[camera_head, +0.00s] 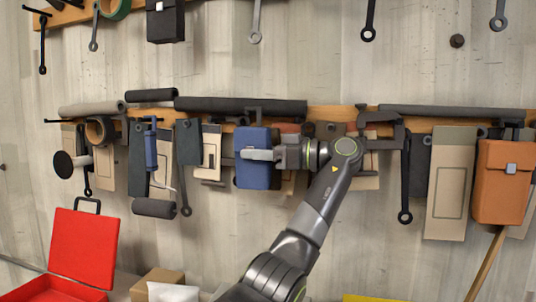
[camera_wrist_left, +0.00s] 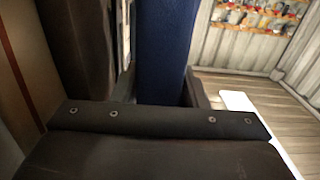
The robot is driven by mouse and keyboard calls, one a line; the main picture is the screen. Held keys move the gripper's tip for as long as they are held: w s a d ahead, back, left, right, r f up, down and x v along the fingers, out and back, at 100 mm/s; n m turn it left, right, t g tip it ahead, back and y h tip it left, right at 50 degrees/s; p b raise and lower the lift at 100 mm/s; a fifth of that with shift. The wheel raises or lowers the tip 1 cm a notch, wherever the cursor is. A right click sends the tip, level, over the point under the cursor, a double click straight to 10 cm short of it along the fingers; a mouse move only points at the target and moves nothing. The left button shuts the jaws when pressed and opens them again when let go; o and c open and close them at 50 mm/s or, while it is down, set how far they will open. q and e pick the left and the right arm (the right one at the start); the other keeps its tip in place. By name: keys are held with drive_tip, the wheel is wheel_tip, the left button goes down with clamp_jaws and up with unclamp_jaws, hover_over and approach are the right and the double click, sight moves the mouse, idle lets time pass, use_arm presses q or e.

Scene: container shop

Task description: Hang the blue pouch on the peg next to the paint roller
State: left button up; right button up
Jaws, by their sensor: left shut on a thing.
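The blue pouch (camera_head: 257,178) is upright in front of the rack in the middle of the head view. My left gripper (camera_head: 262,155) is shut on it from the right, one finger across its front. In the left wrist view the pouch is a blue strip (camera_wrist_left: 165,45) beyond the gripper's dark body. A paint roller with a blue handle (camera_head: 151,150) and a dark roll (camera_head: 155,208) hangs to the left, apart from the pouch. A dark hook shows at the pouch's top; I cannot tell whether it touches the pouch. My right gripper is not in view.
The wooden rail (camera_head: 320,113) is crowded with hanging tools and tan cards. An orange pouch (camera_head: 502,185) hangs at right. A red open case (camera_head: 85,245) and a cardboard box (camera_head: 155,280) stand below at left.

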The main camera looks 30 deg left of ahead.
use_arm(q)
drive_tip(key=f+b+x, duration=0.1)
drive_tip(key=x, duration=0.9)
drive_tip(key=shift+f, duration=0.2)
idle(0.4)
drive_tip(key=o, duration=1.2)
drive_tip(key=shift+c, duration=0.2)
